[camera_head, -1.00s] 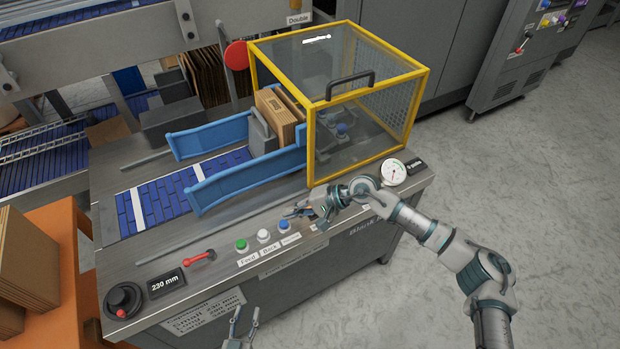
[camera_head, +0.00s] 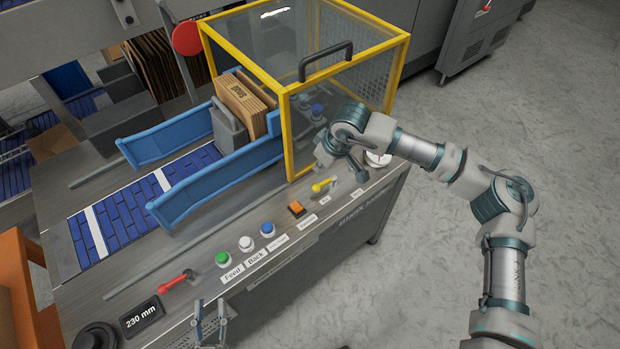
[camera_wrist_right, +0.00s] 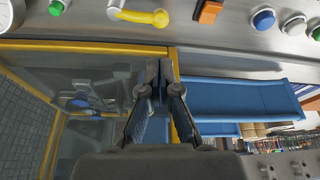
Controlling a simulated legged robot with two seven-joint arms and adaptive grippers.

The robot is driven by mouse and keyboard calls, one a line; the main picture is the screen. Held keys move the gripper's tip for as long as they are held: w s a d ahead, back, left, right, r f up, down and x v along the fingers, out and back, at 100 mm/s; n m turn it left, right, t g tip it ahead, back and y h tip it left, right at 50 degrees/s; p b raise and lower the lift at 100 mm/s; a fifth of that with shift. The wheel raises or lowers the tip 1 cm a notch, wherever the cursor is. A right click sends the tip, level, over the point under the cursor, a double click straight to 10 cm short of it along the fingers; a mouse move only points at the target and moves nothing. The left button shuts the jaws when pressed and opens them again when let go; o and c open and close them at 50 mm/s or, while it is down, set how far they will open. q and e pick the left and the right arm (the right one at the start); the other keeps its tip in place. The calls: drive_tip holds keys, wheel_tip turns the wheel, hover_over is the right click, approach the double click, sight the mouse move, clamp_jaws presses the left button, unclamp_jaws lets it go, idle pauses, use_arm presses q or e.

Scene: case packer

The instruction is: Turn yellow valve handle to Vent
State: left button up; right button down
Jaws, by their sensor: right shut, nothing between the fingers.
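The yellow valve handle (camera_head: 322,186) lies on the sloping front panel, right of the orange switch, just below the guard's lower edge. Its knob end points left in the head view. In the right wrist view the handle (camera_wrist_right: 140,15) shows at the top edge, its rounded end to the right. The small label by it is too small to read. My right gripper (camera_head: 355,165) is above the panel by the guard, up and right of the handle and apart from it. Its fingers (camera_wrist_right: 158,72) are shut and empty. My left gripper (camera_head: 210,322) is open at the panel's front edge.
A yellow-framed clear guard (camera_head: 288,150) stands just behind the panel. The orange switch (camera_head: 296,209), blue button (camera_head: 267,229), white and green buttons and a red lever (camera_head: 177,278) line the panel leftward. A round gauge (camera_head: 378,158) is to the right, partly covered by my arm.

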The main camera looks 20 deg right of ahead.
sight(325, 184)
drive_tip(key=b+x, duration=0.2)
drive_tip(key=x, duration=0.6)
drive_tip(key=shift+w+f, duration=0.1)
drive_tip(key=shift+f, duration=0.3)
use_arm(q)
drive_tip(key=s+r+n+t, duration=0.1)
drive_tip(key=s+r+t, duration=0.3)
drive_tip(key=r+t, duration=0.1)
drive_tip(key=shift+a+b, duration=0.35)
use_arm(e)
drive_tip(key=shift+w+a+f, duration=0.1)
drive_tip(key=shift+w+f, duration=0.1)
drive_tip(key=shift+f, duration=0.2)
